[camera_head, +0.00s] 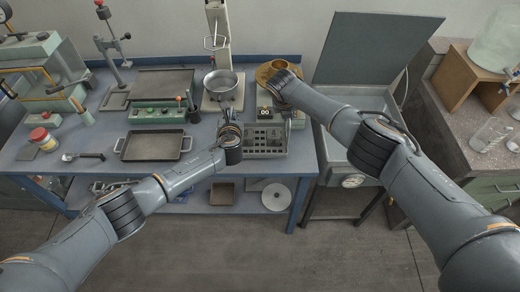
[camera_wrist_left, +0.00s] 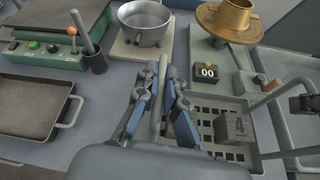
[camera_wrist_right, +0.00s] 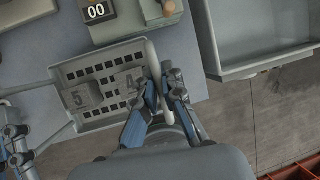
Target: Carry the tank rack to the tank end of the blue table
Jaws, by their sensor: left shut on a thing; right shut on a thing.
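The tank rack is a grey perforated tray (camera_head: 268,154) near the front right of the blue table (camera_head: 204,165). The right wrist view shows its slotted floor (camera_wrist_right: 102,110) carrying grey blocks marked 5 (camera_wrist_right: 86,96) and 4 (camera_wrist_right: 131,79). My left gripper (camera_head: 231,130) is shut on the rack's left handle bar, which shows in the left wrist view (camera_wrist_left: 160,85). My right gripper (camera_wrist_right: 167,82) is shut at the rack's right end; in the head view my right arm mostly hides it. I cannot tell whether the rack touches the table.
A grey tank (camera_head: 342,150) with a raised lid (camera_head: 375,50) stands beyond the table's right edge. Behind the rack are a counter showing 00 (camera_wrist_left: 207,72), a brass flanged piece (camera_head: 277,70) and a metal pot (camera_head: 221,84). A shallow pan (camera_head: 153,146) lies left.

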